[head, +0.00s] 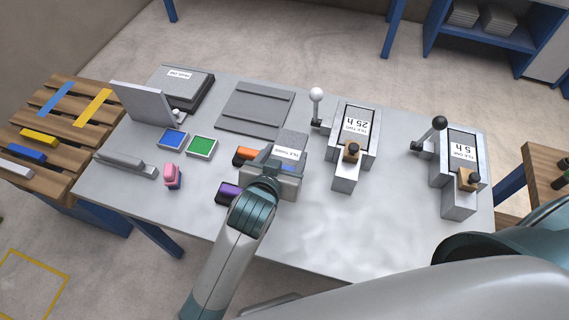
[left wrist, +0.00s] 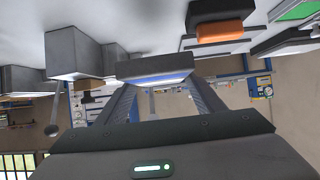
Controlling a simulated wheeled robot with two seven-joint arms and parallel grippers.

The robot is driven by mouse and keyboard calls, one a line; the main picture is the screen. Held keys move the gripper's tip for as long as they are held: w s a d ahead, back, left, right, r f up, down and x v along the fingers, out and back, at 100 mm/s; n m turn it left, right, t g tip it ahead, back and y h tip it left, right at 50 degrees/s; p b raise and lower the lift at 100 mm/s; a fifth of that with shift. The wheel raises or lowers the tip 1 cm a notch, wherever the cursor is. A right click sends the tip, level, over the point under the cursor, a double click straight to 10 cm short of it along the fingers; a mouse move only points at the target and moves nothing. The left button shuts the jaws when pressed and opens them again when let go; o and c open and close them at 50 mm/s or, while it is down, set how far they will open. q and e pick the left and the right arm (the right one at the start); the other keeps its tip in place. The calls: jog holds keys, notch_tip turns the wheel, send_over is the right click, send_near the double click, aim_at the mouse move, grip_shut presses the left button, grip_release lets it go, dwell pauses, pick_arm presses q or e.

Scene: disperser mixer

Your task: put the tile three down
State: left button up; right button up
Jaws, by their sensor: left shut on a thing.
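Tile three (head: 291,146), a grey block with a white label reading "TILE THREE", is at the middle of the grey table, at the far side of my left gripper (head: 278,167). My left gripper is shut on it. In the left wrist view a grey block (left wrist: 153,67) sits between the two fingertips (left wrist: 155,84). The gripper hides its near part in the head view. I cannot tell whether its underside touches the table. My right gripper is not in view; only a large grey arm link of mine shows at the lower right.
A flat grey plate (head: 254,108) lies behind. Two lever stations, tile two (head: 343,171) and tile one (head: 459,198), stand right. The front middle of the table (head: 330,235) is clear.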

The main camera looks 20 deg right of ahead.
pick_arm(q)
jog(key=shift+r, duration=0.45)
dwell(0.5)
jog(key=shift+w+a+r, duration=0.1)
jog(key=shift+w+a, duration=0.15)
jog(key=w+a+r+n+t+y+b, duration=0.1)
jog(key=w+a+r+n+y, duration=0.1)
jog(key=w+a+r, duration=0.35)
jog(key=w+a+r+n+y, duration=0.1)
jog(key=w+a+r, duration=0.2)
jog(key=a+r, duration=0.6)
jog(key=w+a+r+n+t+y+b, duration=0.15)
jog(key=w+a+r, duration=0.3)
jog(key=a, duration=0.65)
jog(key=s+a+r+n+y, duration=0.1)
jog(key=a+r+n+y, duration=0.1)
jog(key=a+r, duration=0.4)
jog(key=shift+a, duration=1.25)
jog(key=shift+r, duration=0.1)
